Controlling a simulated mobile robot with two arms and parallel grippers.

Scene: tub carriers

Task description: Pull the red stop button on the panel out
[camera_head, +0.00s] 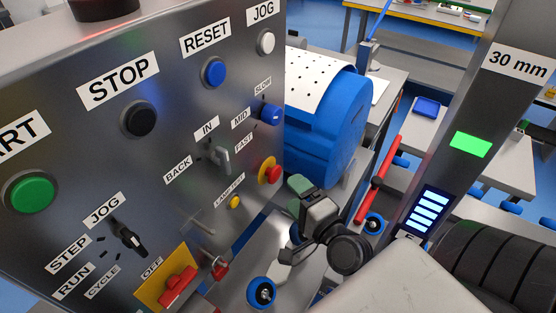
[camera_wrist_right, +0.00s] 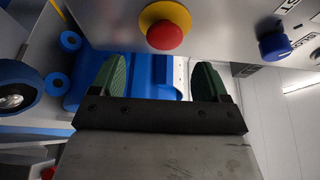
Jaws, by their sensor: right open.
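The red stop button (camera_head: 272,173) is a red mushroom head on a yellow ring, at the lower right edge of the grey panel (camera_head: 150,205). It also shows in the right wrist view (camera_wrist_right: 165,35), at the top, beyond the fingertips. My right gripper (camera_head: 298,198) is just to the right of and below the button in the head view, apart from it. In the right wrist view, the green-padded fingers (camera_wrist_right: 158,78) are spread wide with nothing between them. My left gripper is not in view.
Close by on the panel are a small yellow button (camera_head: 234,202), a blue selector knob (camera_head: 270,113) and a red key-like part (camera_head: 219,269). A red OFF switch (camera_head: 178,287) is lower left. A blue drum (camera_head: 335,130) stands behind my gripper.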

